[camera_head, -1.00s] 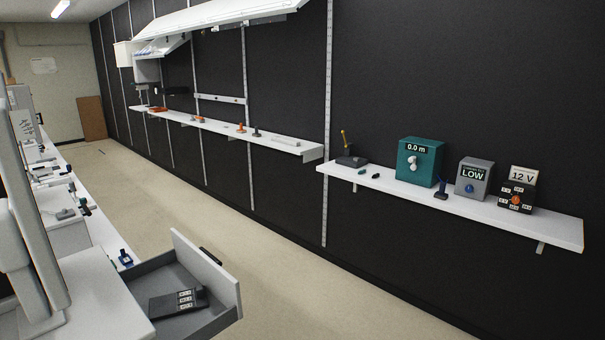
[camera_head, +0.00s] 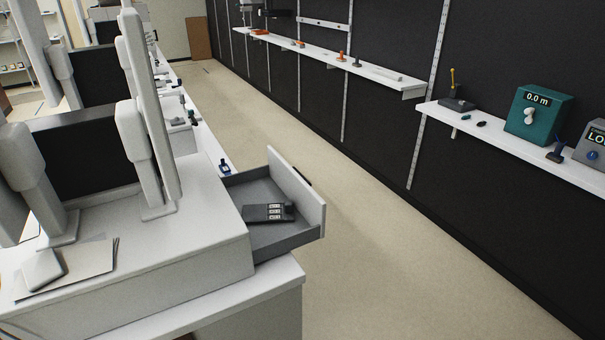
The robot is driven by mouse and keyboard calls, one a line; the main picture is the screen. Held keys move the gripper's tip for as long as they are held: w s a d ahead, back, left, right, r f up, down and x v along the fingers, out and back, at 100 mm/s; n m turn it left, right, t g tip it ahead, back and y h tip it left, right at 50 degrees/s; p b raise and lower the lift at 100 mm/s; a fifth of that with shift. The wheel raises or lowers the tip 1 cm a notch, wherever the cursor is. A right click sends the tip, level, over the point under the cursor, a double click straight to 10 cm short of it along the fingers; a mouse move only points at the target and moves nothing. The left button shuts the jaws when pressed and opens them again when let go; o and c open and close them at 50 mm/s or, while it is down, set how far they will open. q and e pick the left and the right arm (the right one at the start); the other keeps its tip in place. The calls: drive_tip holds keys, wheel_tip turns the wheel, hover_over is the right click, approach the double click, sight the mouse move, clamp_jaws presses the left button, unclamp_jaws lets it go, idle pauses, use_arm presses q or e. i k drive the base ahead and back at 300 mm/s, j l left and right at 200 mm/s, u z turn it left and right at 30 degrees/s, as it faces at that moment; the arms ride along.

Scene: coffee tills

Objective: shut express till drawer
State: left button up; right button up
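A till drawer (camera_head: 256,192) stands pulled out from a white till unit (camera_head: 205,235) on the counter. Its white front panel (camera_head: 296,190) faces the aisle at the right, with a dark handle partly showing on its outer side. A black device with white labels (camera_head: 268,212) lies inside on the grey drawer floor. I cannot tell from any label whether this is the express till. Neither of my grippers is in view.
Grey-white screens (camera_head: 150,110) stand on the till unit, with papers (camera_head: 75,267) beside them. The beige aisle floor (camera_head: 380,240) is clear. A wall shelf (camera_head: 530,160) along the right bears a teal box (camera_head: 540,115) and other devices.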

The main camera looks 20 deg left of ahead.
sight(277, 182)
drive_tip(key=i+l+u, duration=0.1)
drive_tip(key=u, duration=0.3)
drive_tip(key=i+l+u, duration=0.1)
drive_tip(key=u, duration=0.25)
drive_tip(key=l+u, duration=0.25)
drive_tip(key=u, duration=0.15)
drive_tip(key=l+u, duration=0.2)
drive_tip(key=u, duration=0.15)
drive_tip(key=l+u, duration=0.25)
drive_tip(key=l, duration=0.95)
drive_tip(key=l+u, duration=0.25)
drive_tip(key=l, duration=1)
